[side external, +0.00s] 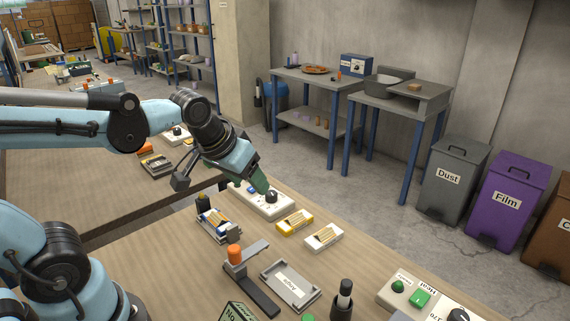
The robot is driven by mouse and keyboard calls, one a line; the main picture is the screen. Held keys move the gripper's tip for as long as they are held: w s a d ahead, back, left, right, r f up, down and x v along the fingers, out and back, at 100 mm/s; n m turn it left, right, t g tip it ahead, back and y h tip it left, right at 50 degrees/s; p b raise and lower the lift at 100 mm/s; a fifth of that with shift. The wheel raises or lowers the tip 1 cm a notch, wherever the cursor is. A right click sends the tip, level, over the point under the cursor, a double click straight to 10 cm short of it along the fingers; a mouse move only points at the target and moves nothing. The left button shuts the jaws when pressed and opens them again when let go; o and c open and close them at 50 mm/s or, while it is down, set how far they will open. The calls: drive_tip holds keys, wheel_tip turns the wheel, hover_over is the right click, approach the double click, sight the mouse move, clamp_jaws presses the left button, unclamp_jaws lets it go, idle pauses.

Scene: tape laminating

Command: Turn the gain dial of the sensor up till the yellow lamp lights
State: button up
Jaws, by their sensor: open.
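A white box (257,204) with a black dial (271,196) stands near the far edge of the bench. It looks like the sensor, but no label on it can be read. My gripper (264,187), with green fingers, points down at the dial from the upper left. Its fingers are open and very close to the dial. I cannot tell whether they touch it or stand around it. The arm and fingers cover the back left of the box. I cannot make out a yellow lamp, lit or unlit.
A yellow block (294,223) and a white block (323,237) lie right of the box. An orange-topped lever (235,256), a grey tray (289,284) and a black post (342,297) stand nearer. A heat panel (400,299) is at front right.

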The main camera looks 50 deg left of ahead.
sight(271, 192)
drive_tip(key=w+a+f+n+g+y, duration=0.1)
drive_tip(key=w+a+n+g+y, duration=0.1)
drive_tip(key=w+a+n, duration=0.45)
drive_tip(key=shift+m, duration=0.85)
drive_tip(key=x, duration=0.4)
drive_tip(key=w+d+x, duration=0.1)
drive_tip(key=x, duration=0.3)
drive_tip(key=d+x, duration=0.1)
drive_tip(key=x, duration=0.3)
drive_tip(key=shift+w+f, duration=0.2)
drive_tip(key=c, duration=1)
